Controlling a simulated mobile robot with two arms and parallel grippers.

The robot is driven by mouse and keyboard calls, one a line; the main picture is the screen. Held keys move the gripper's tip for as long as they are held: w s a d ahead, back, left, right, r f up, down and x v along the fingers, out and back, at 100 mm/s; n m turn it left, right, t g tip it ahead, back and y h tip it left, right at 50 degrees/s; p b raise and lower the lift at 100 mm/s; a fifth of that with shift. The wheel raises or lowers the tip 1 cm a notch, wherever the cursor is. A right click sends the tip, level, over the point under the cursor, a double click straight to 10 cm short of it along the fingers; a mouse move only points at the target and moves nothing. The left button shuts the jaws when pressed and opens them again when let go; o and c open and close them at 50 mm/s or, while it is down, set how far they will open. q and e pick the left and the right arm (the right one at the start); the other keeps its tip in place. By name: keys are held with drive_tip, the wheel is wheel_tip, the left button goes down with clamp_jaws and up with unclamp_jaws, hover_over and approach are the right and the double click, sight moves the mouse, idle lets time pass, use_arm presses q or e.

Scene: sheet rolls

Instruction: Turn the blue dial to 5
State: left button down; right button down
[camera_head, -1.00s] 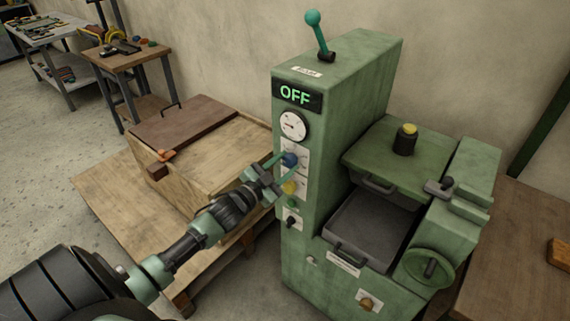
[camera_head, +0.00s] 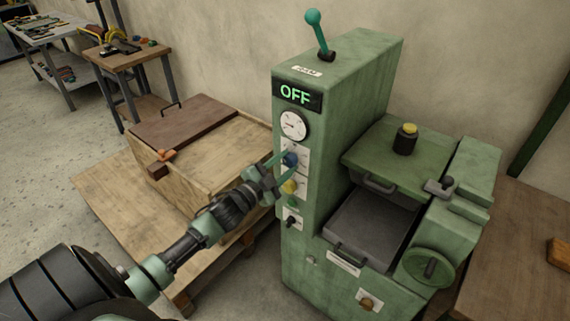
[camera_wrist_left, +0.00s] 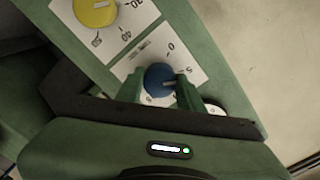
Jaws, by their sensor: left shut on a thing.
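The blue dial (camera_head: 289,159) is on the front panel of the green machine (camera_head: 340,75), below the round gauge. In the left wrist view the blue dial (camera_wrist_left: 158,78) sits on a white plate with printed marks, including a 0 and a 5. Its pale pointer line aims to the right, a little below the 5. My left gripper (camera_head: 284,167) is at the panel, and its green fingers (camera_wrist_left: 161,91) are shut on the dial's two sides. The fingers hide part of the plate's lower marks. My right gripper is not in view.
A yellow dial (camera_head: 290,187) sits just below the blue one. A green button and a black switch (camera_head: 291,222) are lower on the panel. The display (camera_head: 296,94) reads OFF. A wooden crate (camera_head: 215,165) on a pallet stands left of the machine, close to my left arm.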

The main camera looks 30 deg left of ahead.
use_arm(q)
drive_tip(key=c, duration=0.9)
unclamp_jaws()
drive_tip(key=shift+s, duration=0.1)
drive_tip(key=shift+s+f, duration=0.1)
drive_tip(key=shift+s, duration=0.2)
drive_tip(key=s+b, duration=0.1)
drive_tip(key=s, duration=0.6)
drive_tip(key=shift+a, duration=0.3)
